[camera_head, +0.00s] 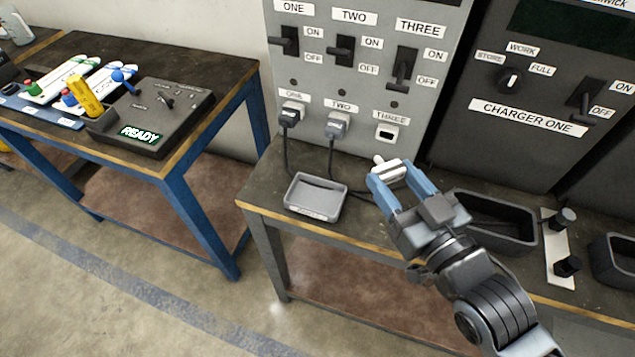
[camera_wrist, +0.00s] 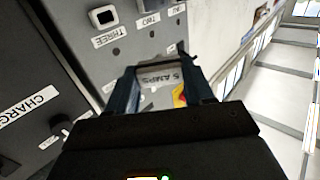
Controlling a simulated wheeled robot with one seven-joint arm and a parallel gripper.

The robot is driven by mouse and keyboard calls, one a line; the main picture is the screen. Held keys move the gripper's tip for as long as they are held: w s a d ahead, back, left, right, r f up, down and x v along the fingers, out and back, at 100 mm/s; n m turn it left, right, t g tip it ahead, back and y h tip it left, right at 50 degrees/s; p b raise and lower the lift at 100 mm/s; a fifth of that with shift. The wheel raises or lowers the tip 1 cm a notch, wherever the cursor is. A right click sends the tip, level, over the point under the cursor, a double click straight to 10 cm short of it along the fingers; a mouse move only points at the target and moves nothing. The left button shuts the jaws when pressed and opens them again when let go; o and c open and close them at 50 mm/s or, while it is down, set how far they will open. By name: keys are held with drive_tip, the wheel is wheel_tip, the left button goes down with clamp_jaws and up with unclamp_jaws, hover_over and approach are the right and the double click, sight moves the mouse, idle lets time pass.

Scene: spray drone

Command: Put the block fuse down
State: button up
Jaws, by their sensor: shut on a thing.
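The block fuse (camera_head: 391,170) is a small white block with a pale stub at its far left side. My gripper (camera_head: 392,182) is shut on it, with one blue finger at each side. The fuse is held above the table near the foot of the grey panel. In the wrist view, the fuse (camera_wrist: 162,76) shows a label reading "5 AMPS" between the fingertips of my gripper (camera_wrist: 160,84). A shallow grey tray (camera_head: 315,197) sits on the table to the left of my gripper, apart from it. The tray looks empty, and the label on its front is too small to read.
The grey panel (camera_head: 360,100) has three switches and sockets; ONE and TWO hold plugs with cables, THREE (camera_head: 386,133) is empty. A deep dark bin (camera_head: 492,222) lies right of my gripper. A blue-framed table (camera_head: 190,160) stands left, across a gap.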

drive_tip(key=w+a+f, duration=0.1)
drive_tip(key=a+f, duration=0.1)
drive_tip(key=a, duration=0.1)
drive_tip(key=w+a+f, duration=0.1)
drive_tip(key=a+f, duration=0.1)
drive_tip(key=a, duration=0.2)
drive_tip(key=w+a+f, duration=0.2)
drive_tip(key=a, duration=0.1)
drive_tip(key=shift+a+f, duration=0.3)
drive_tip(key=shift+f, duration=0.1)
drive_tip(key=shift+a+f+p, duration=0.1)
drive_tip(key=shift+f+p, duration=0.2)
drive_tip(key=shift+f, duration=1.7)
